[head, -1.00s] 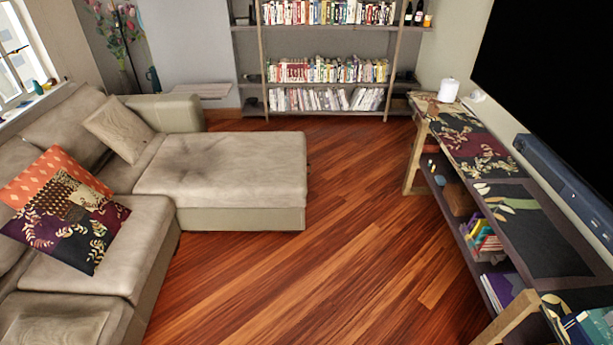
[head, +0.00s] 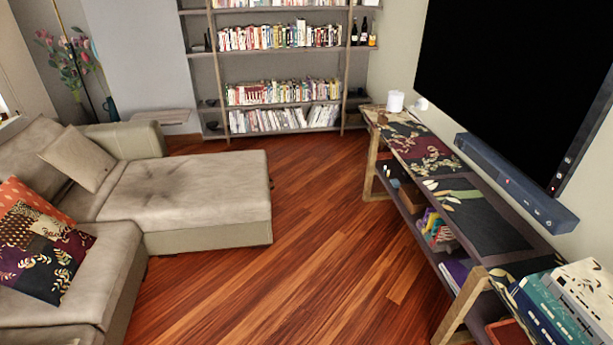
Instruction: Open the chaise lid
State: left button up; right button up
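The chaise lid (head: 190,186) is the wide beige cushioned top of the chaise, left of centre in the head view. It lies flat and closed on the chaise base (head: 210,237). A small dark mark or loop shows at its right edge. The chaise joins the beige sofa (head: 85,278) at the left. Neither of my grippers is in view.
A beige pillow (head: 77,158) and patterned cushions (head: 45,256) lie on the sofa. The wooden floor (head: 290,270) is clear between chaise and TV console (head: 485,212). A bookshelf (head: 275,73) stands at the back. Books (head: 565,300) sit on the console's near end.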

aim_at(250, 217)
jog(key=z, duration=0.6)
jog(key=i, duration=0.95)
jog(key=z, duration=0.4)
jog(key=i, duration=0.85)
jog(key=u, duration=1)
jog(key=i, duration=0.8)
jog(key=u, duration=1.3)
jog(key=i, duration=0.65)
jog(key=u, duration=0.4)
jog(key=i, duration=1.15)
jog(key=z, duration=0.25)
